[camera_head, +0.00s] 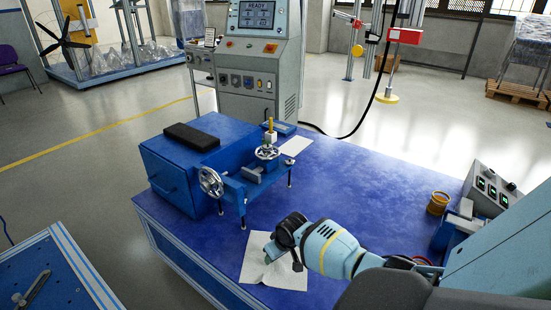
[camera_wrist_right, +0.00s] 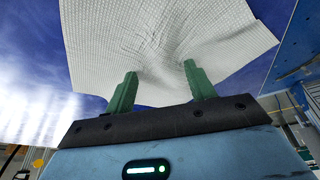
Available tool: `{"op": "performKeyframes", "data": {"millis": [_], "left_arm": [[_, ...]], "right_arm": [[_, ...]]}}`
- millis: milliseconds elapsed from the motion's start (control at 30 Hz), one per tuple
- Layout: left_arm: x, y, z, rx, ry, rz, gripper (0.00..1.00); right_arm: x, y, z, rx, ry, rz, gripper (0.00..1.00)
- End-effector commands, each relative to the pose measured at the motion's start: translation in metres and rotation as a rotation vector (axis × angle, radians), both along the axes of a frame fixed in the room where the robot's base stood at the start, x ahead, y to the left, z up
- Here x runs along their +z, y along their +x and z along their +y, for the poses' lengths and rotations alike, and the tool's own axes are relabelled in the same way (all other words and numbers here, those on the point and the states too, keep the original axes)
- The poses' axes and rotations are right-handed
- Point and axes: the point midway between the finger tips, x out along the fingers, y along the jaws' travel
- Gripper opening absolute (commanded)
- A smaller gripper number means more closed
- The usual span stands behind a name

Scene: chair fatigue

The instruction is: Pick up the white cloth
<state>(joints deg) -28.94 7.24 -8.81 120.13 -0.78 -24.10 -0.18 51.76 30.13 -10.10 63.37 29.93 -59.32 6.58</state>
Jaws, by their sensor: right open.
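The white cloth (camera_head: 290,274) lies on the blue table near its front edge in the head view. In the right wrist view the cloth (camera_wrist_right: 160,40) fills the upper middle, with wrinkles between the fingertips. My right gripper (camera_head: 284,260) is over the cloth, with its arm coming in from the right. In the right wrist view my right gripper (camera_wrist_right: 157,75) is open, its two green fingers apart and their tips at the cloth. I cannot tell whether the tips touch it. My left gripper is not in view.
On the blue table (camera_head: 350,190) stands a blue machine (camera_head: 185,165) with handwheels, left of my right gripper. A roll of tape (camera_head: 438,203) and a grey control box (camera_head: 492,188) are at the right. A white sheet (camera_head: 296,145) lies farther back. The table's middle is clear.

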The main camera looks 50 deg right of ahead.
Motion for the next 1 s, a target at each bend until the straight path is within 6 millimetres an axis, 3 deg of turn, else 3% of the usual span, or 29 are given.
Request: {"op": "performKeyframes", "data": {"millis": [800, 1000], "left_arm": [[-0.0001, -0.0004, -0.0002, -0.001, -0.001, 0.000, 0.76], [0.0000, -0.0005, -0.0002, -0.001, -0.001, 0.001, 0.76]], "right_arm": [[-0.0016, -0.0014, 0.0004, 0.000, 0.001, 0.004, 0.01], [-0.0018, -0.0015, 0.0004, 0.000, 0.001, 0.004, 0.00]]}}
